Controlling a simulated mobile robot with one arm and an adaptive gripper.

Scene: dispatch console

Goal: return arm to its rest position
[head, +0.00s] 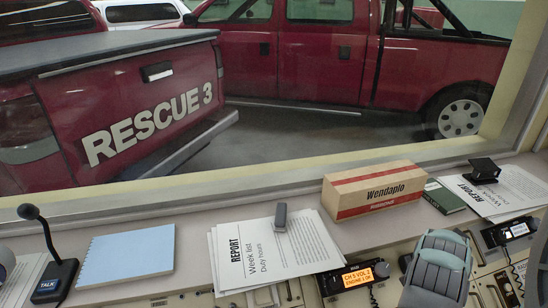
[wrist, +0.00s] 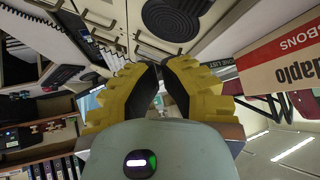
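My gripper (wrist: 157,70) shows in the wrist view, with two yellow ridged fingers lined with dark pads. The fingertips come together at the middle of the picture, and nothing shows between them. The grey-green housing behind the fingers carries a small lit indicator. In the head view, a grey-green part at the lower right appears to be my arm, over the front of the console; the fingers cannot be made out there.
The console ledge holds a desk microphone (head: 54,262), a blue notebook (head: 125,252), report papers (head: 255,262) under a dark stapler-like object (head: 281,217), a Wendaplo box (head: 372,190), a green book (head: 444,198) and radios (head: 353,278). A window (head: 300,130) stands behind, with red trucks beyond.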

